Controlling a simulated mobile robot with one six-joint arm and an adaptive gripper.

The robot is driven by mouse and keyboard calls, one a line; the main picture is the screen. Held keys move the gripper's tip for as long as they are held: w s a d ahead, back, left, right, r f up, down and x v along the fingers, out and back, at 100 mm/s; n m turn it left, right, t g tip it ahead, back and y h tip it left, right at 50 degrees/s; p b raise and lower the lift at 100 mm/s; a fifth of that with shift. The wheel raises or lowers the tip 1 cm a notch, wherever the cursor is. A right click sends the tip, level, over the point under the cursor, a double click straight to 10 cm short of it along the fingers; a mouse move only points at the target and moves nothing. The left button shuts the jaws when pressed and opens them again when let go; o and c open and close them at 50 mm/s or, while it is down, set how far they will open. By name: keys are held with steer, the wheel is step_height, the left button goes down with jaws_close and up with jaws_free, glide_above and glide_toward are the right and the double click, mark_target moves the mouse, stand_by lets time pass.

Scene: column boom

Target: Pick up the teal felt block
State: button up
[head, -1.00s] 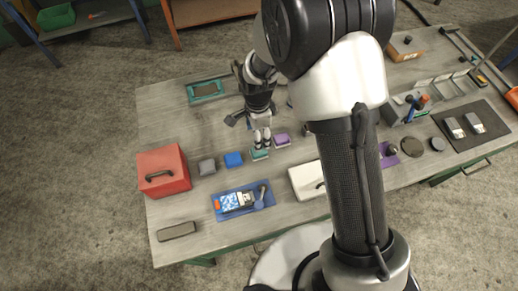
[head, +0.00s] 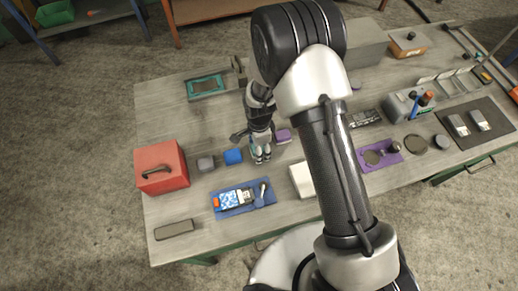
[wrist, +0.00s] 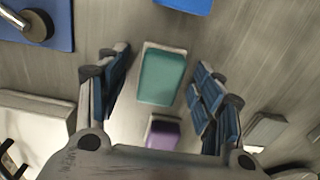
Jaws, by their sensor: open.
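The teal felt block (wrist: 162,76) lies on the table in the wrist view, with a paler edge around it. My gripper (wrist: 163,62) is open, with one blue-padded finger on each side of the block and a gap on both sides. In the head view my gripper (head: 260,157) points down at the table and hides the teal block. Whether the fingertips are level with the block or above it I cannot tell.
A purple block (wrist: 164,132) lies close to the teal one, also visible in the head view (head: 283,136). A blue block (head: 233,156) and a grey block (head: 206,163) sit left of my gripper. A blue tray (head: 226,211) and a white box (head: 301,178) lie nearer the front.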

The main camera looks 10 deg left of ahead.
steer(key=shift+c, duration=0.3)
steer(key=c, duration=1.1)
steer(key=shift+r, duration=0.1)
step_height(320, 180, up, 20)
steer(key=p, duration=0.3)
steer(key=o, duration=0.5)
steer(key=c, duration=0.4)
steer(key=shift+o, duration=0.2)
